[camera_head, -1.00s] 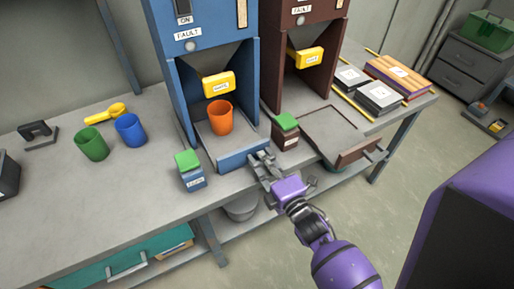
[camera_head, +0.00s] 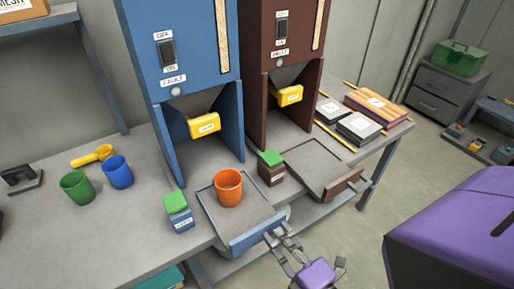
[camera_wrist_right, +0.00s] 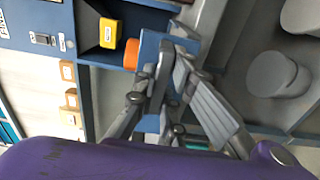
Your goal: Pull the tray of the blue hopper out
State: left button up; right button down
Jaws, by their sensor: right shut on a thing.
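The blue hopper (camera_head: 180,45) stands at the back of the bench, with a yellow part (camera_head: 205,125) in its bay. Its tray (camera_head: 207,200) is pulled out toward the bench's front edge, and an orange cup (camera_head: 228,188) stands upright on it. The tray's blue front (camera_head: 258,233) faces me. My right gripper (camera_head: 282,238) is shut on the tray's handle at that front; in the right wrist view the fingers (camera_wrist_right: 165,85) close at the blue front. The exact grip on the handle is partly hidden. My left gripper is not in view.
A brown hopper (camera_head: 280,40) stands to the right, its tray (camera_head: 313,160) also out. Green-lidded boxes (camera_head: 178,212) and (camera_head: 271,168) flank the blue tray. Green (camera_head: 77,187) and blue (camera_head: 118,172) cups stand left. Free floor lies in front.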

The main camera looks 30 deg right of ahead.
jog(key=shift+s, duration=0.2)
jog(key=c, duration=2.1)
grip_release()
jog(key=o, duration=0.3)
jog(key=shift+s, duration=0.2)
jog(key=shift+w, duration=0.1)
jog(key=s, duration=1.2)
jog(key=shift+d, duration=0.2)
